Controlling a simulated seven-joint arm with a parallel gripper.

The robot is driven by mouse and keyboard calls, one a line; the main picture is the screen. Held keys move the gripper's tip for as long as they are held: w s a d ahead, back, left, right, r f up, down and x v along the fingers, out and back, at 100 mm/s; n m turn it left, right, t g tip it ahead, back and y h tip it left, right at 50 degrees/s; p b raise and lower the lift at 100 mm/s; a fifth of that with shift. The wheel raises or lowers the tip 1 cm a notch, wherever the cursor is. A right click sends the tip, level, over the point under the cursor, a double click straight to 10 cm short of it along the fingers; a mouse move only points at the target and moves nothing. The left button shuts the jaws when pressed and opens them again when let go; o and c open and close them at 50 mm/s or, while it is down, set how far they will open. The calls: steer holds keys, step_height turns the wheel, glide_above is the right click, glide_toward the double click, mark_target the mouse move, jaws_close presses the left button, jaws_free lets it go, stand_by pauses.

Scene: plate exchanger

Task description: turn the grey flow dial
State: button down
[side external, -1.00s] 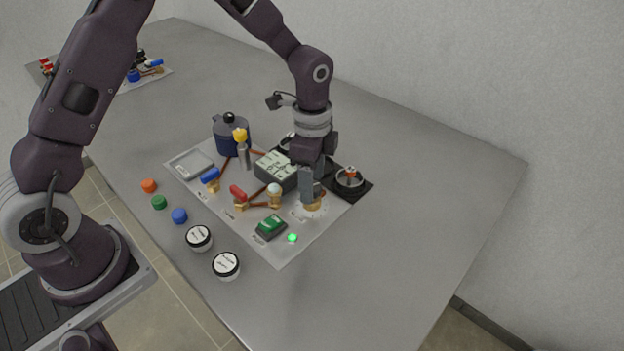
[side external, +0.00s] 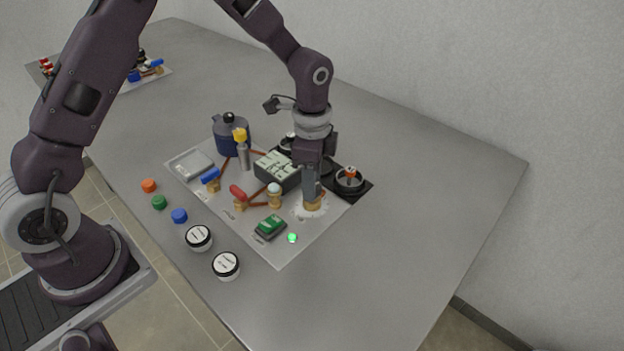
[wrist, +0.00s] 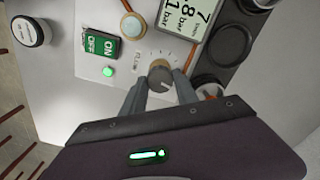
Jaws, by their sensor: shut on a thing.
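The grey flow dial (wrist: 161,76) sits on a brass base with a printed scale around it, near the right end of the white panel (side external: 283,254). In the wrist view my gripper (wrist: 157,84) reaches the dial with its two fingers, one on each side of it. In the side view my gripper (side external: 312,194) points straight down over the brass base (side external: 314,207) and its fingers hide the dial's top. The gripper is shut on the dial.
A green ON/OFF switch (side external: 270,227) and a lit green lamp (side external: 292,238) are close by. A display box (side external: 277,171), red-handled valve (side external: 238,193) and black tray (side external: 361,189) surround the dial. Two white-topped jars (side external: 226,264) stand in front. The table's right side is clear.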

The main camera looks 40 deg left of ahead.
steer(key=n, duration=1.1)
steer(key=shift+n, duration=0.3)
stand_by(0.4)
steer(key=c, duration=0.9)
jaws_free()
steer(key=shift+c, duration=0.2)
steer(key=shift+r, duration=0.15)
step_height(320, 180, up, 6)
steer(key=shift+r, duration=0.45)
